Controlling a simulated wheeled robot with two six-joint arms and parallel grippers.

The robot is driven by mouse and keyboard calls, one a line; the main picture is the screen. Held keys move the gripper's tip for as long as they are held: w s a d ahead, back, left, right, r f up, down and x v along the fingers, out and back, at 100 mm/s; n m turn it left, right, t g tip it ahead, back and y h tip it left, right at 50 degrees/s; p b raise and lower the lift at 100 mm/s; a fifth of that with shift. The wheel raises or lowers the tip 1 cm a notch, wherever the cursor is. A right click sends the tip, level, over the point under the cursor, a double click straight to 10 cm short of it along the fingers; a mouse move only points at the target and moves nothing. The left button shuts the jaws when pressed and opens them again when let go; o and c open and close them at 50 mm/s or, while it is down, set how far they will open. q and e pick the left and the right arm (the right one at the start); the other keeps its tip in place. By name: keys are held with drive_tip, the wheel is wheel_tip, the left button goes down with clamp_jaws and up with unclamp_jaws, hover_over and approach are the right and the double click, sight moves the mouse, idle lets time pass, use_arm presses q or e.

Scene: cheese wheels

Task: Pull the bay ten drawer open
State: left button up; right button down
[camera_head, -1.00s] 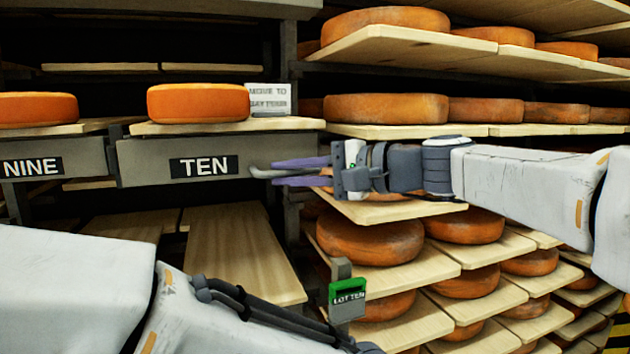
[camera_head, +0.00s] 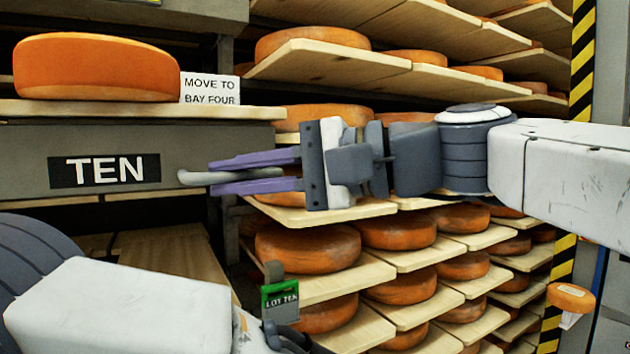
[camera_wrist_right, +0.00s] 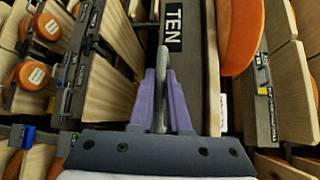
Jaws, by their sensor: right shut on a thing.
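The bay ten drawer (camera_head: 25,160) is a grey-fronted drawer with a black TEN label (camera_head: 104,171); it stands forward at the left of the head view. Its grey bar handle (camera_head: 192,178) is at the right end of the front. My right gripper (camera_head: 212,177) is shut on this handle, its purple fingers on either side of the bar. The wrist view also shows the fingers (camera_wrist_right: 161,105) around the handle (camera_wrist_right: 160,60), with the TEN label (camera_wrist_right: 172,25) beyond. My left arm crosses the lower left; its fingertips are not visible.
An orange cheese wheel (camera_head: 95,67) and a white MOVE TO BAY FOUR card (camera_head: 210,89) sit on the board (camera_head: 150,110) above the drawer front. A green LOT TEN tag (camera_head: 280,300) is below. Loaded cheese shelves (camera_head: 350,283) fill the right behind my right arm.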

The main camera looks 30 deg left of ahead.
idle(0.3)
drive_tip(key=c, duration=0.9)
unclamp_jaws()
drive_tip(key=shift+d, duration=0.1)
drive_tip(key=b+v, duration=0.3)
drive_tip(key=v, duration=0.7)
drive_tip(key=shift+w+d, duration=0.1)
drive_tip(key=shift+d, duration=0.1)
